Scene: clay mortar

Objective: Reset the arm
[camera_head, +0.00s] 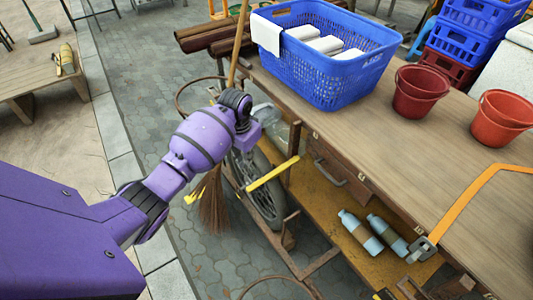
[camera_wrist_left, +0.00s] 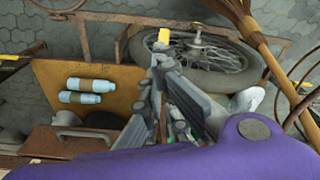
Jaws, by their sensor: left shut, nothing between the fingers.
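My left arm (camera_head: 200,145), purple with black joints, reaches in from the left in the head view. Its wrist is over the wheeled cart beside the table, and the fingers are hard to make out there. In the left wrist view my left gripper (camera_wrist_left: 163,62) shows dark grey fingers, shut and empty, above the cart wheel (camera_wrist_left: 195,50) and the lower shelf (camera_wrist_left: 95,110). They hold no object. My right gripper is in neither view.
A wooden table (camera_head: 375,135) carries a blue basket (camera_head: 325,75) with white items and two red pots (camera_head: 418,92) (camera_head: 500,118). Two bottles (camera_head: 360,232) (camera_head: 388,235) lie on the lower shelf. A broom (camera_head: 212,205) stands beside the wheel. Paving at left is open.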

